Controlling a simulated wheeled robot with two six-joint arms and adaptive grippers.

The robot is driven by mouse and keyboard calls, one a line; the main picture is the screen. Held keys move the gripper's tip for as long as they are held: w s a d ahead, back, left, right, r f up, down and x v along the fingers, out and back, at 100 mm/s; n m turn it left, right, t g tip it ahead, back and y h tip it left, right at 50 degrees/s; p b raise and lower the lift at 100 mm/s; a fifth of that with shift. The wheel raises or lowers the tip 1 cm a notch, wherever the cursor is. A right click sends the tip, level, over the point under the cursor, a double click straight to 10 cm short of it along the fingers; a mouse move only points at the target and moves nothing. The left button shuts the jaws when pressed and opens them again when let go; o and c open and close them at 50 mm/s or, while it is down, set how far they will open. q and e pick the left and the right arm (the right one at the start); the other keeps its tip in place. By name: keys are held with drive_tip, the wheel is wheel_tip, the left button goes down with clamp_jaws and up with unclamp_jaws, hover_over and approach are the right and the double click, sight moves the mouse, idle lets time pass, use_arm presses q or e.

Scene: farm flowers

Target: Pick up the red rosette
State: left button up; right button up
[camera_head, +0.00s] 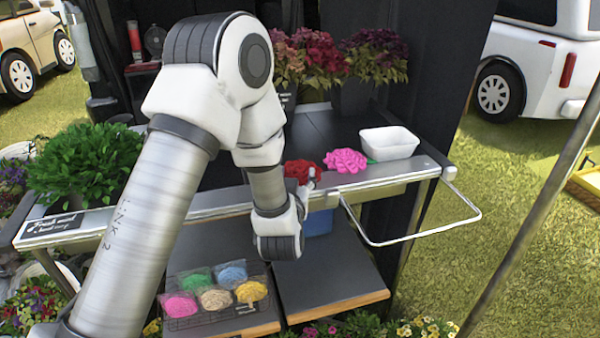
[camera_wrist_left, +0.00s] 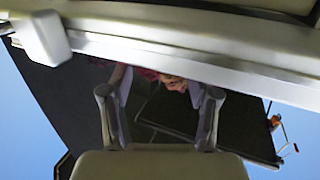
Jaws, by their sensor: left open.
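The red rosette (camera_head: 301,170) lies on the table near its front metal edge, left of the bright pink rosette (camera_head: 346,160). My left gripper (camera_head: 312,184) is at the front edge, close in front of the red rosette and partly hidden by my wrist. Whether it touches the rosette cannot be told. In the left wrist view the two fingers stand apart, open (camera_wrist_left: 163,88). A small reddish patch (camera_wrist_left: 172,81) shows between them beyond the metal rail; which flower it is cannot be told. My right gripper is out of view.
A white bowl (camera_head: 389,143) stands right of the rosettes. The table's metal rail (camera_head: 385,178) and a wire handle (camera_head: 425,237) run in front. A lower shelf (camera_head: 335,278) has a rack of coloured packets (camera_head: 213,290). Potted flowers (camera_head: 372,58) stand behind; a leafy plant (camera_head: 85,160) is left.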

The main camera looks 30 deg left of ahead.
sight(298, 168)
use_arm(q)
drive_tip(key=x, duration=0.4)
drive_tip(key=shift+r, duration=0.3)
drive_tip(key=shift+w+a+f, duration=0.15)
drive_tip(key=shift+w, duration=0.15)
drive_tip(key=shift+c, duration=1.1)
drive_tip(key=c, duration=0.8)
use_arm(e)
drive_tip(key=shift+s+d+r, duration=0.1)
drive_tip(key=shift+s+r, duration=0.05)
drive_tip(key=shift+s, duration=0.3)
use_arm(q)
drive_tip(key=shift+c, duration=0.2)
